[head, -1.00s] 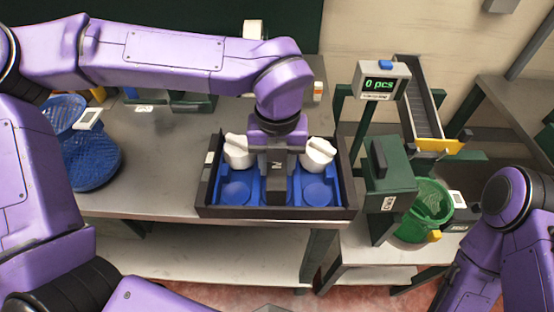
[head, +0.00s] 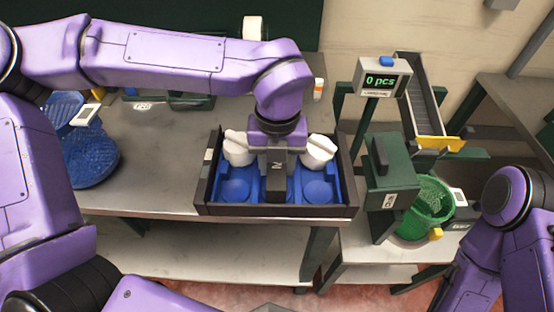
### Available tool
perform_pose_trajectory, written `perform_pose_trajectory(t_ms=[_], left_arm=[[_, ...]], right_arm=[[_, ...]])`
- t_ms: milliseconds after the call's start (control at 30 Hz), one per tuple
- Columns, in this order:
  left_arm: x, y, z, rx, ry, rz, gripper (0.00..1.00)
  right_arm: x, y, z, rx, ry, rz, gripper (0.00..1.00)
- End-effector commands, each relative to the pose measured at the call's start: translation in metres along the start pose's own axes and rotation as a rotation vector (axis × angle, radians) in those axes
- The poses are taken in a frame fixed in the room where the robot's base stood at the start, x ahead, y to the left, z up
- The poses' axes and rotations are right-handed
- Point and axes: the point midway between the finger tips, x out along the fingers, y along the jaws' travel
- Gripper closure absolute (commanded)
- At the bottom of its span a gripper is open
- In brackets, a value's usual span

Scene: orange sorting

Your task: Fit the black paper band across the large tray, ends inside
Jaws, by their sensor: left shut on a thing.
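The large tray (head: 211,209) is dark-walled with a blue insert of round recesses and lies near the table's front edge. My left gripper (head: 276,193) points down over the tray's middle, between the vessels. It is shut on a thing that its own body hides. I cannot make out the black paper band against the dark gripper and tray. My right gripper is out of view; only the right arm shows at the lower right.
A small bottle (head: 318,88) stands behind the tray. Right of the tray are a green machine (head: 390,165), a green bin (head: 428,205) and a counter display (head: 381,79) reading 0 pcs.

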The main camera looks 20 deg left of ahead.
Motion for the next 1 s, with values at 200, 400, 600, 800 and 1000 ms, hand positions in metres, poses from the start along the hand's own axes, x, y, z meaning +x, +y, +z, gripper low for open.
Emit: perform_pose_trajectory(t_ms=[200,400,600,800,1000], left_arm=[[0.0012,0.0,0.0,0.0,0.0,0.0,0.86],[0.0011,0.0,0.0,0.0,0.0,0.0,0.29],[0.0011,0.0,0.0,0.0,0.0,0.0,0.07],[0.001,0.0,0.0,0.0,0.0,0.0,0.07],[-0.0047,0.0,0.0,0.0,0.0,0.0,0.07]], right_arm=[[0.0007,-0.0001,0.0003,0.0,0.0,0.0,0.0],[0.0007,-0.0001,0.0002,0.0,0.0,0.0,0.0],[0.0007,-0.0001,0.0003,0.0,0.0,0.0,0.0],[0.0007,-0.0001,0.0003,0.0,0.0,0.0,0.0],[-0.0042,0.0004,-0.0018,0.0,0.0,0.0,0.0]])
